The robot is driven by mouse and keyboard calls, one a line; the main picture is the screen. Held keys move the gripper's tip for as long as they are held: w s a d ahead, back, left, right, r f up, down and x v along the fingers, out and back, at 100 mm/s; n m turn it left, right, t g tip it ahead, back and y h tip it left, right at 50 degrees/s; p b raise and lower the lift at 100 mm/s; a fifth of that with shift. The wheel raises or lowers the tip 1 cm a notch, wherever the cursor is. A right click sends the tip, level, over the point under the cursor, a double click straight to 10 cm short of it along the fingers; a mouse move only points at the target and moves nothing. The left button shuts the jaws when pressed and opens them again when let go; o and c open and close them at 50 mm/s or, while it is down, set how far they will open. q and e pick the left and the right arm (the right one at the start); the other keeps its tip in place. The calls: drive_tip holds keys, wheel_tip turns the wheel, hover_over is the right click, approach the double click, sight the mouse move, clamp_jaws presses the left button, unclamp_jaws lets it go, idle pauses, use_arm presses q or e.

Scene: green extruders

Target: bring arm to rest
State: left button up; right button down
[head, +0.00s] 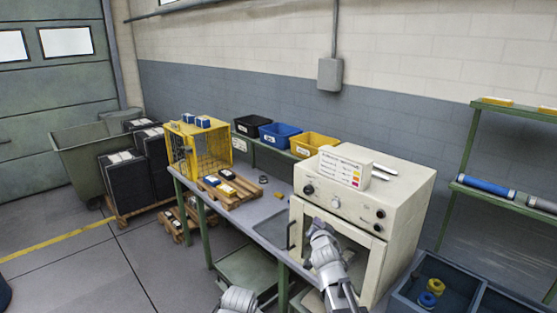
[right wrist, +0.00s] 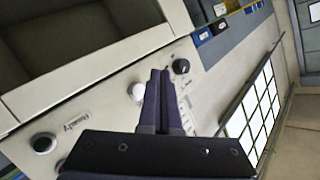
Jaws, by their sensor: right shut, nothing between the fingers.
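My right gripper (head: 317,224) is in front of the cream oven-like machine (head: 392,203), near the left side of its front. In the right wrist view the two dark fingers of my right gripper (right wrist: 160,75) are together with nothing between them. Behind them is the machine's panel with knobs (right wrist: 180,66). I cannot tell whether the fingertips touch the machine. A grey part of my own body shows at the bottom of the head view; my left gripper is not visible.
The workbench (head: 265,212) holds a yellow cage (head: 181,150), a small wooden pallet (head: 238,194) with boxes, and the machine. Black, blue and yellow bins (head: 315,139) stand behind. A grey divided bin (head: 455,291) with spools is at lower right. Open floor lies to the left.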

drive_tip(key=s+a+f+n+g, duration=0.5)
drive_tip(key=s+a+f+g, duration=0.3)
drive_tip(key=s+f, duration=0.55)
drive_tip(key=s+a+f+n+g, duration=0.1)
drive_tip(key=s+a+n+g, duration=0.2)
drive_tip(key=s, duration=0.6)
drive_tip(key=s+a+f+n+g+y, duration=0.1)
drive_tip(key=s+a+f+n+g, duration=0.1)
drive_tip(key=s, duration=0.8)
drive_tip(key=shift+a+n+g, duration=0.65)
drive_tip(key=shift+n+g, duration=0.35)
drive_tip(key=shift+g, duration=0.1)
drive_tip(key=shift+s+f, duration=0.1)
